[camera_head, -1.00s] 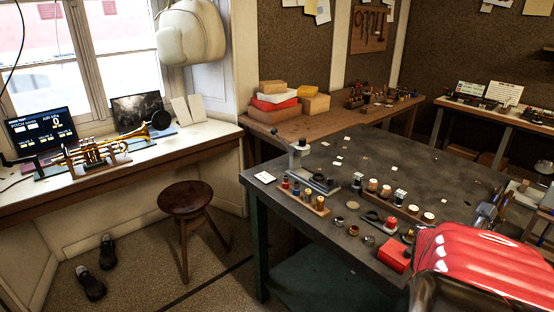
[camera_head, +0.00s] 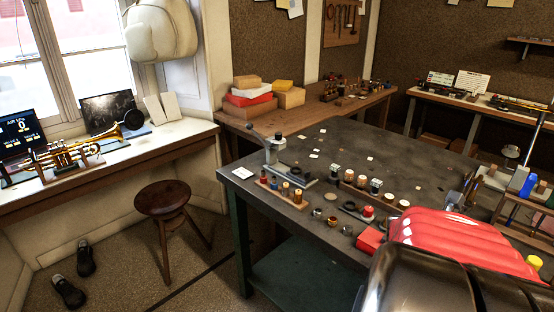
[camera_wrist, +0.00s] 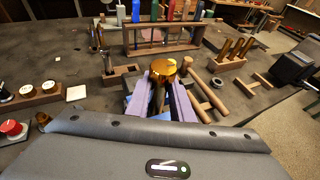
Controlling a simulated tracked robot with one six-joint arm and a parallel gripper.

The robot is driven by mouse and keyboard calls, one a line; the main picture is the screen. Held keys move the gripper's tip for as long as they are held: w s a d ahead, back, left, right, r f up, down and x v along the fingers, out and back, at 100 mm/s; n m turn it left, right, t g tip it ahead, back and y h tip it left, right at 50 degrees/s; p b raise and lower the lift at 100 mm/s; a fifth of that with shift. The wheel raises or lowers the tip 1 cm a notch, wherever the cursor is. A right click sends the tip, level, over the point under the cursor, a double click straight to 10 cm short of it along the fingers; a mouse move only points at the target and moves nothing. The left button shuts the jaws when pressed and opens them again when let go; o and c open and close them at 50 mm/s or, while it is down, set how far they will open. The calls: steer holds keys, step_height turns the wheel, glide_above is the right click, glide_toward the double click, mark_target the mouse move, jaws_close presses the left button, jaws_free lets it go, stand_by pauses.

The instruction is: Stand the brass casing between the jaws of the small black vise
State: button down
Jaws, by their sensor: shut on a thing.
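My gripper (camera_wrist: 163,97) shows in the wrist view, its pale purple fingers closed around the brass casing (camera_wrist: 163,67). The casing has a round golden top that stands above the fingertips; its lower part is hidden between the fingers. It looks roughly upright, and I cannot tell its height over the bench. The gripper and casing do not show in the head view. I cannot surely pick out the small black vise in either view.
The dark workbench (camera_head: 330,150) carries a grey lever press (camera_head: 277,158) and a row of small pots. A stool (camera_head: 164,199) stands on the floor.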

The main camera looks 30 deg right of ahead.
steer(key=shift+f, duration=0.4)
steer(key=shift+f, duration=0.5)
steer(key=shift+f, duration=0.6)
steer(key=shift+f, duration=0.3)
steer(key=c, duration=1.5)
jaws_free()
steer(key=shift+f, duration=0.1)
steer(key=shift+r, duration=5.1)
